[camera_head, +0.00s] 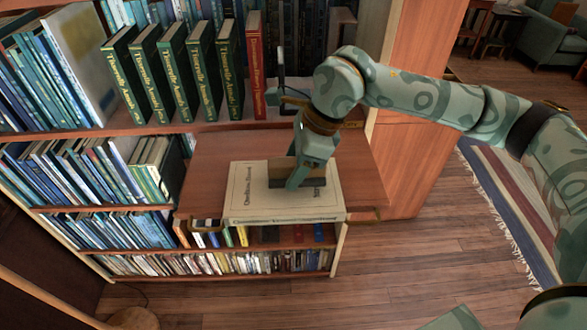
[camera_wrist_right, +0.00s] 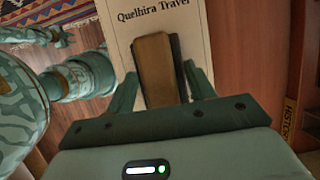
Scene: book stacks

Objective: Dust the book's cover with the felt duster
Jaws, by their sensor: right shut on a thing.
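The cream book (camera_head: 245,200) lies flat on the brown wooden ledge, its printed cover facing up. Its cover also shows in the right wrist view (camera_wrist_right: 197,45). My right gripper (camera_head: 297,180) points down over the cover, shut on the felt duster (camera_head: 281,171), a tan block with a dark layer. The duster stands between the two fingers in the right wrist view (camera_wrist_right: 154,68). It is at or just above the cover; I cannot tell if it touches. The gripper and duster hide part of the cover. My left gripper is not clearly seen in either view.
A row of green books (camera_head: 172,72) and a red book (camera_head: 255,65) stand upright behind the ledge (camera_head: 210,150). Full shelves are left and below. A wooden upright (camera_head: 405,170) is at right. Bare ledge shows around the book.

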